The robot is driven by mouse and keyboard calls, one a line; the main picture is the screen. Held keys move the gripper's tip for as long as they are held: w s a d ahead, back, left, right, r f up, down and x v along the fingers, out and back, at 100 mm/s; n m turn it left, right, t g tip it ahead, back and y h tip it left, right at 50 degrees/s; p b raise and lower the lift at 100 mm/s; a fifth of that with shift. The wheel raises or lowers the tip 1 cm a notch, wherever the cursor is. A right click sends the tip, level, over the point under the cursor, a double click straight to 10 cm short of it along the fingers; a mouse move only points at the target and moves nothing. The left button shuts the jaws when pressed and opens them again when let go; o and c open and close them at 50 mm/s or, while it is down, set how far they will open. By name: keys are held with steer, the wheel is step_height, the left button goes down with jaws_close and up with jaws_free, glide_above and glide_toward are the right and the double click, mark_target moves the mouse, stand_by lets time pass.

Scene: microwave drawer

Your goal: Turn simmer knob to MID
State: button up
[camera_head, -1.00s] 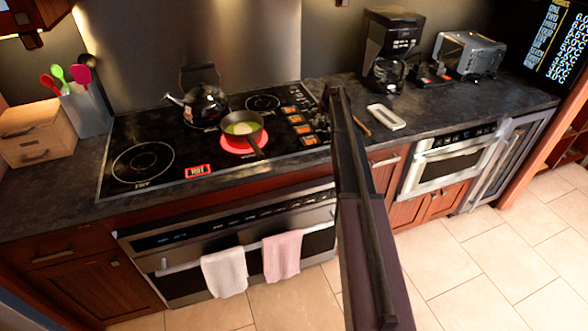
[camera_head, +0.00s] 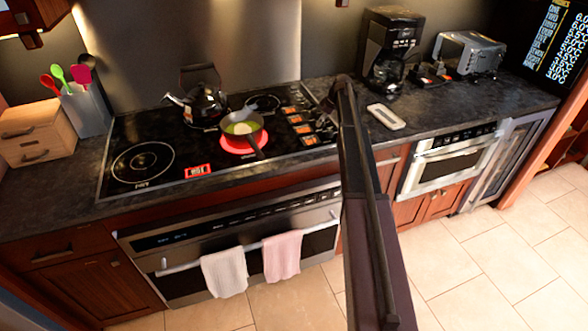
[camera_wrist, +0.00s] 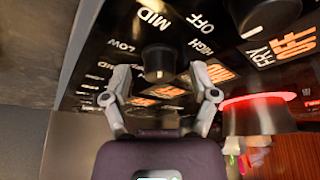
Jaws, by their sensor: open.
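A black round knob (camera_wrist: 158,62) on the dark cooktop shows in the wrist view, with OFF, HIGH, LOW and MID printed around it. An orange label beside it is too blurred to read, so I cannot tell for sure that it is the simmer knob. My gripper (camera_wrist: 162,78) is open and empty, one fingertip on each side of the knob; I see no clear contact. In the head view my arm's end hides the right part of the cooktop's knob panel, while the cooktop (camera_head: 185,140) itself shows.
A pan (camera_head: 243,128) sits on a glowing red burner close to the knobs, and its red edge shows beside my right finger in the wrist view. A kettle (camera_head: 205,103) stands behind it. A coffee maker (camera_head: 390,45) and white tray (camera_head: 386,116) stand to the right.

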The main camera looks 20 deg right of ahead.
steer(key=shift+d+r+n+p, duration=0.1)
steer(key=shift+r+n+p, duration=0.2)
steer(key=p+v, duration=1.2)
steer(key=v, duration=0.1)
steer(key=s+a+f+m+g+h+b, duration=0.1)
steer(key=s+a+f+m+b, duration=0.2)
steer(key=s+a, duration=0.8)
steer(key=s+a+f+m+g+b, duration=0.1)
steer(key=s+a+f+m+b, duration=0.2)
steer(key=s+a, duration=0.9)
steer(key=shift+s+a+f+h+b, duration=0.4)
steer(key=shift+a+f+b, duration=0.35)
steer(key=shift+f+b, duration=0.95)
steer(key=shift+f+p, duration=0.3)
steer(key=shift+p, duration=0.05)
steer(key=s+a+m, duration=0.1)
steer(key=s+a, duration=0.2)
steer(key=s, duration=0.4)
steer(key=s+a+m+g+h, duration=0.1)
steer(key=s+a+m, duration=0.1)
steer(key=s+a, duration=0.2)
steer(key=s, duration=0.3)
steer(key=shift+s, duration=0.1)
stand_by(0.6)
